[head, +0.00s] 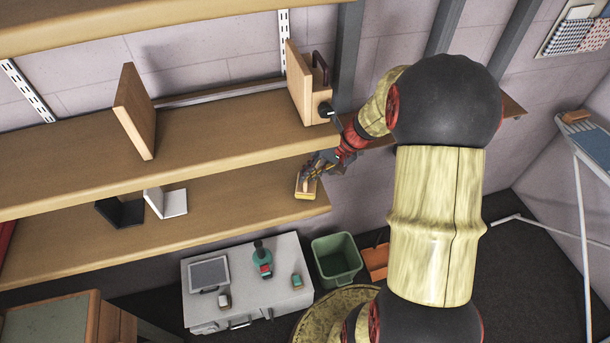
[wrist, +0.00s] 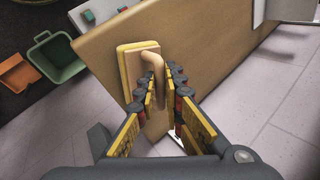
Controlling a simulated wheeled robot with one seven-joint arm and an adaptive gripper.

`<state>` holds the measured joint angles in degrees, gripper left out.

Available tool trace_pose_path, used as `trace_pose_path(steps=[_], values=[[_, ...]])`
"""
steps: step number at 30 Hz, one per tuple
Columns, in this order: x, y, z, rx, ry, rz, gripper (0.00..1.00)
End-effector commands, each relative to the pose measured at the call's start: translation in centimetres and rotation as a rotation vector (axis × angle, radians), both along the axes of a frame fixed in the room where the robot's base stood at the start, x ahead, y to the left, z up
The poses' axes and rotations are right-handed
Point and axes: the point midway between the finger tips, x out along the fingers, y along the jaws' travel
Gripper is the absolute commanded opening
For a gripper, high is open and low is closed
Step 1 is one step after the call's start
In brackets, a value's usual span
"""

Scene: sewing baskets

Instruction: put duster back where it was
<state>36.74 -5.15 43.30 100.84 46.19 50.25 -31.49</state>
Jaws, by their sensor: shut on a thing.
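The duster (head: 306,191) is a small flat tan block with a yellow edge and a raised handle. It is at the right end of the lower wooden shelf (head: 240,215). In the wrist view the duster (wrist: 130,62) shows against the shelf board (wrist: 205,50), its handle between the fingers. My gripper (head: 312,172) is shut on the duster's handle; the wrist view also shows my gripper (wrist: 163,85). I cannot tell whether the duster touches the shelf or hangs just above it.
An upper shelf (head: 220,140) with wooden bookends (head: 137,110) overhangs the lower one. Black and white bookends (head: 166,202) stand left on the lower shelf. Below are a white cabinet (head: 210,312) bearing small items, a green bin (head: 337,260) and an orange box (head: 375,262).

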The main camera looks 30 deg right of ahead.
Motion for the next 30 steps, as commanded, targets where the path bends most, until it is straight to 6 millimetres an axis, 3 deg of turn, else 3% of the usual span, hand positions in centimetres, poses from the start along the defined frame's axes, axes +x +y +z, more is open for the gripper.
trace_pose_path(steps=[3, 16, 17, 18, 26, 30], values=[[0.8, 1.2, -0.2, 0.001, 0.002, 0.002, 0.0], [0.8, 1.0, -1.1, 0.0, 0.0, 0.001, 0.0], [0.7, 1.0, -1.0, 0.001, 0.001, 0.001, 0.11], [0.7, 1.0, -0.9, 0.001, 0.001, 0.001, 0.14], [0.7, 1.0, -0.9, 0.0, 0.0, 0.0, 0.28], [0.7, 1.0, -0.9, 0.0, 0.0, 0.0, 0.28]])
